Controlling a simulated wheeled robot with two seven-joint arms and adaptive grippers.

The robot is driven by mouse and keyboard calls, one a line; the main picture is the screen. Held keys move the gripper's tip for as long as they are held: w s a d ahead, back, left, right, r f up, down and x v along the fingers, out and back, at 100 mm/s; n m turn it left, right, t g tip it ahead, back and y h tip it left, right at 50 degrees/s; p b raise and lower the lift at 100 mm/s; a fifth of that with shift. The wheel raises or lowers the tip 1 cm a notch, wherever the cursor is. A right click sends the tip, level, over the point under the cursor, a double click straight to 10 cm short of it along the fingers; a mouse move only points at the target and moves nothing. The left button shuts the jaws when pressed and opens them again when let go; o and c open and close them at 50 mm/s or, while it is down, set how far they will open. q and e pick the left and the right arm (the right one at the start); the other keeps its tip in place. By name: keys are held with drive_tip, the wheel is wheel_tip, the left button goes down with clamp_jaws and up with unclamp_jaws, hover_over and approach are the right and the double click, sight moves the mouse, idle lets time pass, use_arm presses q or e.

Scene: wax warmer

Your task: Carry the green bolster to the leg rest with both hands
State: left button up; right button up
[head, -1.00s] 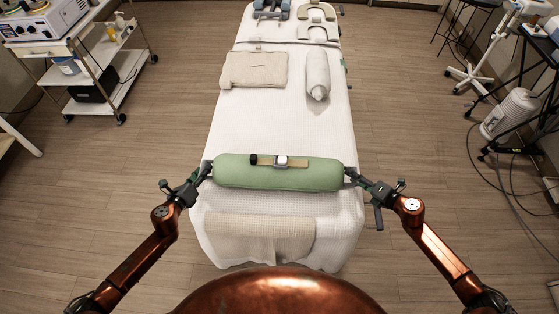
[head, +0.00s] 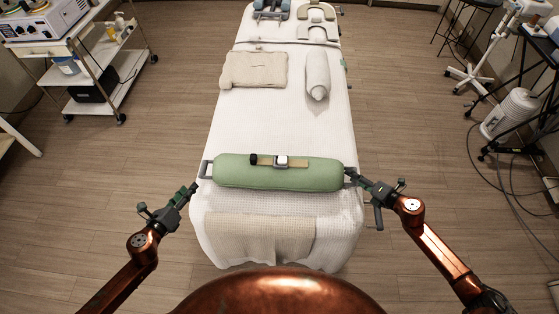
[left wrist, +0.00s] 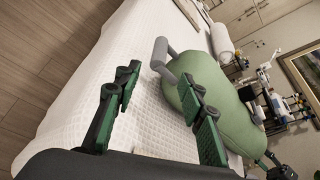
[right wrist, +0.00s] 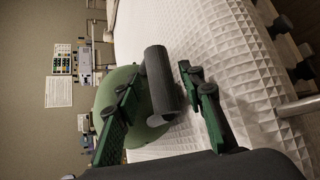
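The green bolster (head: 230,172) lies crosswise on the near part of the white-covered bed, with a grey handle at each end. My left gripper (head: 194,187) is open and empty, apart from the left handle (head: 205,169); in the left wrist view this handle (left wrist: 160,54) lies beyond the spread fingers (left wrist: 160,82). My right gripper (head: 352,175) is at the right handle. In the right wrist view, the grey handle (right wrist: 160,80) shows between its spread fingers (right wrist: 158,78); contact is unclear. I cannot tell which part is the leg rest.
A wooden strip with a black item (head: 254,159) and a pale item (head: 282,161) sits on the bolster. A folded beige towel (head: 254,70) and a white roll (head: 317,75) lie farther up the bed (head: 270,120). A trolley (head: 100,75) stands left; the mid-bed is clear.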

use_arm(q)
drive_tip(key=shift+s, duration=0.15)
use_arm(e)
drive_tip(key=v, duration=1.2)
